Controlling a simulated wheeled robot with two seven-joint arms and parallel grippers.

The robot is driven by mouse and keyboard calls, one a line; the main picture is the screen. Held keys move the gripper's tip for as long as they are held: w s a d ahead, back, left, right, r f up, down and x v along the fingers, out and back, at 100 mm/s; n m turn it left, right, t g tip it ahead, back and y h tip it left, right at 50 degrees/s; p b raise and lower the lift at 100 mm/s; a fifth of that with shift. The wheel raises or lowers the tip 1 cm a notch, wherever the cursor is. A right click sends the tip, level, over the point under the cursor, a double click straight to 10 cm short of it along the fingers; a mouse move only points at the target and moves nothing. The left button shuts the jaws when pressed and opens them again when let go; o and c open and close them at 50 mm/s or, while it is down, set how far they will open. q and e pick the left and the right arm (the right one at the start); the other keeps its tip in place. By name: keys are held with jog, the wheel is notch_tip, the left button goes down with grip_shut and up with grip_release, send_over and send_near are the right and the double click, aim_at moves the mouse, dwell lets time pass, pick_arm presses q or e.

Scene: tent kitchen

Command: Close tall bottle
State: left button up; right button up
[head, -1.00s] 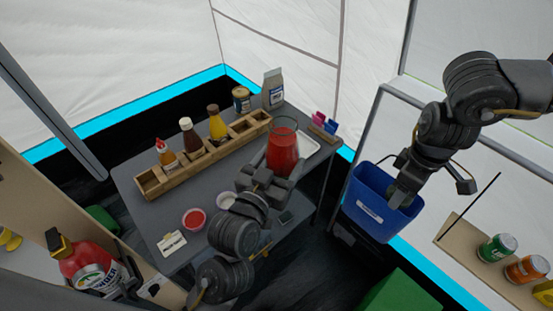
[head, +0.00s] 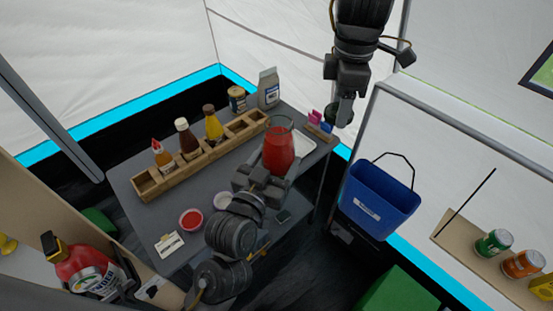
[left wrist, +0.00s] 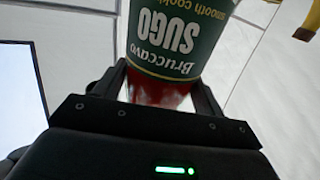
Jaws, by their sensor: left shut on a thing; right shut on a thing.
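The tall bottle (head: 279,150), clear with red sauce and no lid visible on top, is upright at the right part of the grey table. My left gripper (head: 266,172) is shut around it from the front. In the left wrist view its green "Bruccavo SUGO" label (left wrist: 175,40) appears upside down between the fingers. I cannot tell whether its base touches the table. My right gripper (head: 342,112) is up and right of the bottle, apart from it. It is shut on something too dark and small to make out.
A wooden rack (head: 200,155) with sauce bottles stands left of the bottle. A white tray (head: 303,145) is behind it, with pink and blue items beside. Bowls (head: 191,219) stand at the front. A blue bin (head: 378,200) hangs at right.

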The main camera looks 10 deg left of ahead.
jog(key=s+a+r+n, duration=0.2)
jog(key=a+r+n, duration=0.2)
jog(key=n, duration=0.7)
jog(key=s+a+r+n, duration=0.2)
jog(key=a+n, duration=0.5)
jog(key=n, duration=0.4)
jog(key=shift+a+r+n, duration=0.3)
jog(key=shift+a+r, duration=0.1)
jog(key=shift+r, duration=0.45)
jog(key=shift+f, duration=0.15)
jog(key=shift+f, duration=1.85)
jog(key=shift+f, duration=0.1)
jog(key=shift+f, duration=0.8)
jog(key=shift+f, duration=0.55)
